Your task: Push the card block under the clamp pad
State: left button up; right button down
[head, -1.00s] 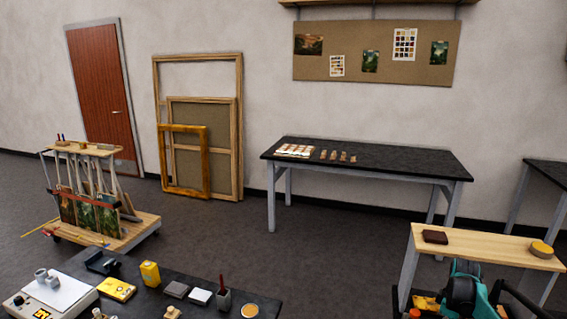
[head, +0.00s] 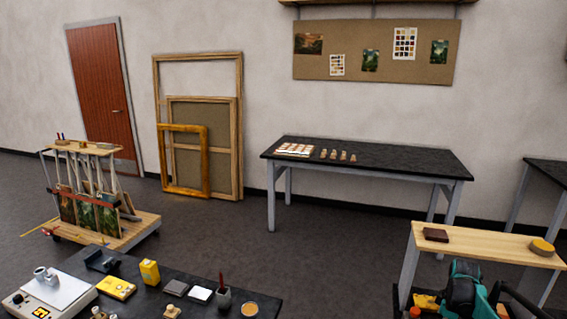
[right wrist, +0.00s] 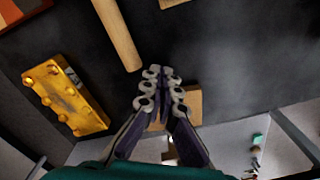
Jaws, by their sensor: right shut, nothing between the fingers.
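My right gripper (right wrist: 160,78) shows in the right wrist view, its fingers together and empty above a dark tabletop. A tan block (right wrist: 188,108) lies just beyond and partly behind the fingers; it may be the card block, and I cannot tell whether the fingers touch it. I cannot make out the clamp pad for certain in either view. My teal right arm (head: 464,284) shows at the bottom right of the head view, with its gripper out of sight there. My left gripper is not in view.
In the right wrist view, a gilt piece (right wrist: 66,94) lies at left and a wooden bar (right wrist: 118,34) at the top. In the head view, a wooden shelf board (head: 478,241) stands near my right arm. A dark bench (head: 150,295) with several small items is at bottom left.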

jog(key=shift+f+b, duration=0.55)
jog(key=shift+f, duration=0.35)
jog(key=shift+r, duration=0.15)
jog(key=shift+w+a, duration=0.2)
jog(key=shift+a, duration=0.4)
jog(key=shift+w+a, duration=0.2)
jog(key=shift+a, duration=0.4)
jog(key=shift+s+d, duration=0.1)
jog(key=shift+d, duration=0.35)
notch_tip(320, 180, up, 9)
jog(key=p, duration=0.5)
dwell(0.3)
